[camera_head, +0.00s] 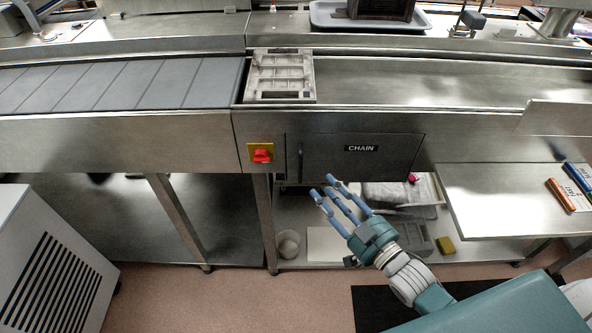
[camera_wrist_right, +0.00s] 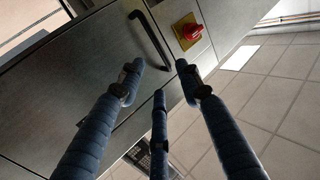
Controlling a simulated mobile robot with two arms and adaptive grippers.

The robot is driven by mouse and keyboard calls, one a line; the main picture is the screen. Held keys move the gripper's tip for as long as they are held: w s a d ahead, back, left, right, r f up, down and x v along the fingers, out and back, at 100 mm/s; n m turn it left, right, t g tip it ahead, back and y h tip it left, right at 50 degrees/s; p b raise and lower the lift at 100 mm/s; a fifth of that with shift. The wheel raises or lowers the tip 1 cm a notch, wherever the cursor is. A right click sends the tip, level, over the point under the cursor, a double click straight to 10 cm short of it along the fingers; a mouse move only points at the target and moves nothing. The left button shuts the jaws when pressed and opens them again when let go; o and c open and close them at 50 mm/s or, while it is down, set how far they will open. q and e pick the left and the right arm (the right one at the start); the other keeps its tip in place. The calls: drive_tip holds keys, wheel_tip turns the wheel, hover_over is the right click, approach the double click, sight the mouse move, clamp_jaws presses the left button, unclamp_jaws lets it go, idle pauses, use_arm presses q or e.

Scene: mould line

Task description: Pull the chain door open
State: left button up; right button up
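The chain door (camera_head: 390,160) is a dark grey panel marked CHAIN in the front of the steel line, and it looks closed. Its black bar handle (camera_head: 300,163) stands upright near the door's left edge. In the right wrist view the handle (camera_wrist_right: 150,40) lies just beyond the fingertips, slanted across the door. My right gripper (camera_head: 324,187) is below and slightly right of the handle, its three fingers spread and empty. In the wrist view the right gripper (camera_wrist_right: 159,72) points at the door with a gap to the handle. My left gripper is not in view.
A red knob on a yellow plate (camera_head: 261,154) sits just left of the door; the red knob also shows in the wrist view (camera_wrist_right: 188,31). A steel side shelf (camera_head: 495,205) with marker pens juts out at right.

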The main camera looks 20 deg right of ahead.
drive_tip(key=p, duration=0.1)
hover_over(307, 169)
drive_tip(key=s+a, duration=0.2)
drive_tip(key=s, duration=0.3)
drive_tip(key=shift+d, duration=0.15)
drive_tip(key=shift+c, duration=0.5)
clamp_jaws()
